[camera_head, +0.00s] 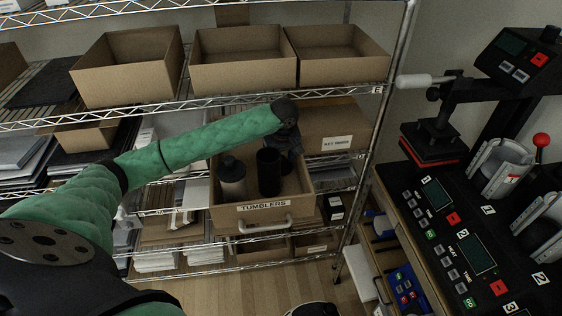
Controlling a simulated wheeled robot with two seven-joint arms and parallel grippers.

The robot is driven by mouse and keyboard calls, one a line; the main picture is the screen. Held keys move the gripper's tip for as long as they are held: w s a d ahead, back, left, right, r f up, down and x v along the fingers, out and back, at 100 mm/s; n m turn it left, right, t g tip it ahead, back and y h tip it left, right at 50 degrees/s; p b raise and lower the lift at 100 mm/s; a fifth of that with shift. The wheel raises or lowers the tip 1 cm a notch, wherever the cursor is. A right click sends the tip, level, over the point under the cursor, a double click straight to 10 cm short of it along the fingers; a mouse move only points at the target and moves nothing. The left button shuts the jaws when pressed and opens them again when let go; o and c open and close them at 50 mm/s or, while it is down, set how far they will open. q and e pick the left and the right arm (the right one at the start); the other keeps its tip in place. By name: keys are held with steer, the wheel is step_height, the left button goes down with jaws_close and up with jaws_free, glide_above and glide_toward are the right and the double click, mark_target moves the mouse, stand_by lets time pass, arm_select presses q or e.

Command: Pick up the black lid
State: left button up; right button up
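The open cardboard drawer labelled TUMBLERS (233,218) is pulled out on the shelf rack. In it stand a pale grey tumbler (232,187) with a black lid (229,162) on top and, to its right, a black cylindrical tumbler (268,176). No separate loose black lid can be made out. My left arm reaches across from the left above the drawer. My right gripper cannot be identified.
Empty cardboard boxes (243,70) line the shelf above the drawer. A box labelled KEY RINGS (330,135) sits behind and right. A metal rack post (378,135) separates the shelves from the black mug presses (465,240) at right. A dark rounded object (312,309) shows at the bottom edge.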

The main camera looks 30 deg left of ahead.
arm_select(q)
steer(key=shift+f, duration=0.1)
steer(key=c, duration=1)
steer(key=shift+c, duration=0.2)
steer(key=shift+r, duration=0.2)
